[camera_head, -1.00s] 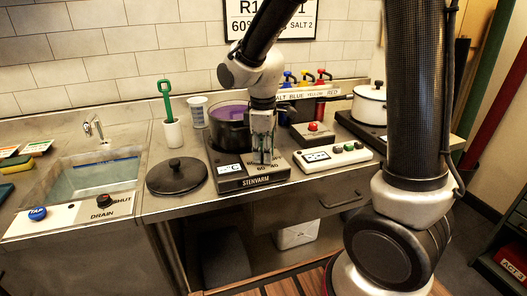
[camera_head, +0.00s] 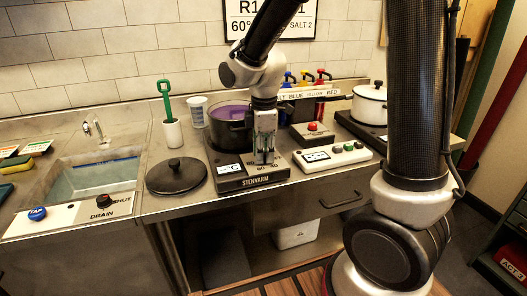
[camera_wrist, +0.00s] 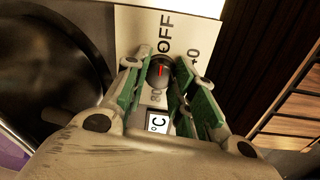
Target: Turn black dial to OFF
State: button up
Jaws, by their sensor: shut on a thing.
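The black dial (camera_wrist: 159,67) sits on the pale front panel of the STENVARM hot plate (camera_head: 250,182). The wrist view shows its red mark and the printed word OFF just above it. The mark lies roughly along the line toward OFF; its exact setting is hard to tell. My gripper (camera_wrist: 163,82) is shut on the dial, with a green pad at each side. In the head view my gripper (camera_head: 264,158) points down at the panel and hides the dial.
A pot with purple liquid (camera_head: 228,128) stands on the hot plate close behind my gripper. A black lid (camera_head: 175,177) lies to the left. A white button box (camera_head: 335,157) and a red-button box (camera_head: 312,137) are close on the right.

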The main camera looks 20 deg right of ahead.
jog(key=o, duration=1.1)
jog(key=shift+c, duration=0.2)
notch_tip(320, 180, up, 12)
jog(key=shift+s, duration=0.35)
jog(key=shift+a, duration=0.1)
jog(key=s+d+r+m+t, duration=0.2)
jog(key=s+d+m+t, duration=0.1)
jog(key=s+d+m, duration=1.2)
jog(key=s+m, duration=0.1)
jog(key=s, duration=0.2)
jog(key=shift+s+t, duration=0.2)
jog(key=shift+t, duration=0.2)
